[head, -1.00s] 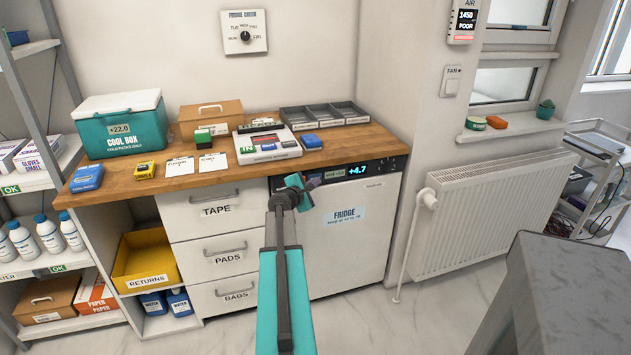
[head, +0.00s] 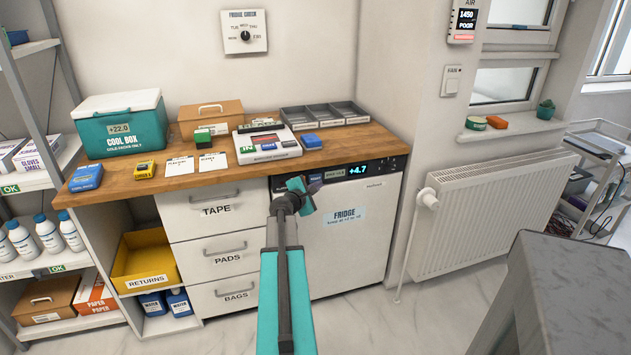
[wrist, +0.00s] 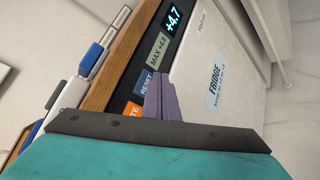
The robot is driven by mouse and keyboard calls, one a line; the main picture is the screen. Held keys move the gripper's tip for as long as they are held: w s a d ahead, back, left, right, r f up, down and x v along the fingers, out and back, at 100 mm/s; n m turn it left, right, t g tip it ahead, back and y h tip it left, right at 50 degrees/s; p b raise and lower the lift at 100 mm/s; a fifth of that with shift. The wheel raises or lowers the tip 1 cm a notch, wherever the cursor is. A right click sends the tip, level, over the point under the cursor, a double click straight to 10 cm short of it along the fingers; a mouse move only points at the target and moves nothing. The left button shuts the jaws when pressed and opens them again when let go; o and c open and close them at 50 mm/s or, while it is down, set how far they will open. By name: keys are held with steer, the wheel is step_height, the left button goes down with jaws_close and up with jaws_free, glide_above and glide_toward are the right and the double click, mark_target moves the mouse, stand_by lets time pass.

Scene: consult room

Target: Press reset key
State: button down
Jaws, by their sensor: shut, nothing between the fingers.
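The fridge (head: 352,235) stands under the wooden counter, with a dark control strip along its top edge. In the wrist view the reset key (wrist: 146,83) is a blue key marked RESET, between an orange key (wrist: 132,109) partly hidden by my gripper and a MAX +4.8 label (wrist: 158,48). The display (wrist: 173,18) reads +4.7. My gripper (wrist: 158,78) is shut and empty. Its purple-grey fingertips are right beside the reset key; I cannot tell if they touch it. In the head view my gripper (head: 317,187) is just in front of the strip.
The wooden counter (head: 222,176) above carries a cool box (head: 121,124), a white device (head: 267,143), trays and small boxes. Drawers (head: 216,211) are left of the fridge, a radiator (head: 490,215) to its right. The floor in front is clear.

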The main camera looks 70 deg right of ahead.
steer(key=shift+s+a+b, duration=0.35)
steer(key=shift+s+a, duration=0.95)
steer(key=shift+a, duration=0.3)
steer(key=shift+w, duration=0.1)
